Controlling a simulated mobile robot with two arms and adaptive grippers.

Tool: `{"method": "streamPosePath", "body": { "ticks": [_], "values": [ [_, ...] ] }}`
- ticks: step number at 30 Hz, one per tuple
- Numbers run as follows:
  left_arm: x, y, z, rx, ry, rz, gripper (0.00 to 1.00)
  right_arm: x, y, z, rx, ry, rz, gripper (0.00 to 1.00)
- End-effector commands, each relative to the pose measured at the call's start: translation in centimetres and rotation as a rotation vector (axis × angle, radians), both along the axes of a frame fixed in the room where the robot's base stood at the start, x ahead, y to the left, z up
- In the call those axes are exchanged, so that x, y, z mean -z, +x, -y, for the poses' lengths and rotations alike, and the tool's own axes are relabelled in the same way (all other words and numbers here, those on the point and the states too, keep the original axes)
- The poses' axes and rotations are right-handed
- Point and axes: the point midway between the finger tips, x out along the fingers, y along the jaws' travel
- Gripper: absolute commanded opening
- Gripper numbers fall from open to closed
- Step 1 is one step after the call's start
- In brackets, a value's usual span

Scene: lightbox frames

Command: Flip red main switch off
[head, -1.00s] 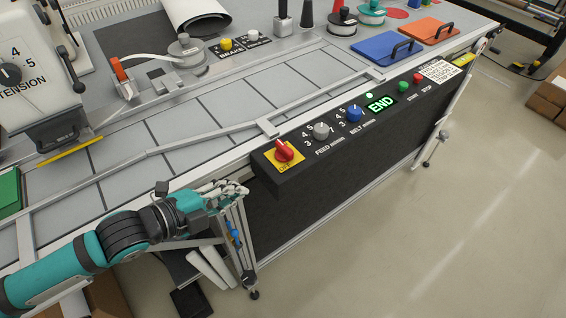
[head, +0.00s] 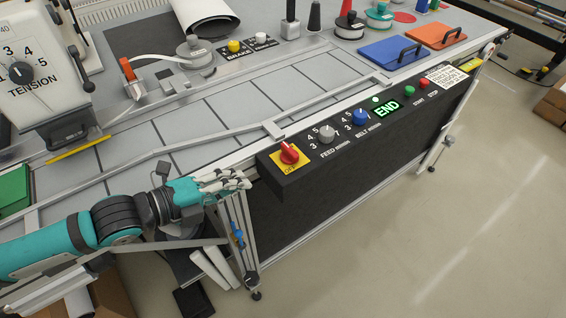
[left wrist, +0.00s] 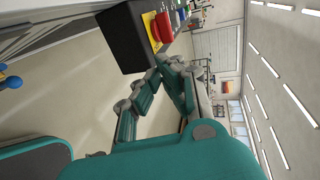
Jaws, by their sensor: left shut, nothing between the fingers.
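The red main switch (head: 289,153) sits on a yellow plate (head: 279,164) at the left end of the black control panel in the head view. Its handle points up and to the left. The switch also shows in the left wrist view (left wrist: 163,27), at the top, beyond the fingers. My left gripper (head: 247,181) is shut and empty. It is just left of the panel's left end, apart from the switch. Its fingers point toward the panel. My right gripper is not in view.
A metal rail runs along the table's front edge.

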Motion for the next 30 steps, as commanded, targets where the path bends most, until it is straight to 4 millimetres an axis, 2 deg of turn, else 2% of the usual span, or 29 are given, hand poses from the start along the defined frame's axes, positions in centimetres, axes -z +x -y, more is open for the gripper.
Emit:
{"method": "streamPosePath", "body": {
  "ticks": [11, 15, 21, 30],
  "values": [
    [1.9, 4.2, 6.0, 0.001, -0.005, 0.0, 0.0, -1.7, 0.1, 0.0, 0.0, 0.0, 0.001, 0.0],
    [1.9, 5.5, 7.8, 0.001, -0.004, 0.0, 0.0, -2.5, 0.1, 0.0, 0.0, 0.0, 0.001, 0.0],
    [2.1, 6.5, 9.0, 0.0, -0.001, -0.002, 0.0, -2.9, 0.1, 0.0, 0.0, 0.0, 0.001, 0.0],
    [2.3, 6.7, 9.2, 0.0, 0.0, 0.0, 0.0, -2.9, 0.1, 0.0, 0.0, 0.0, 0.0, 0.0]
  ]
}}
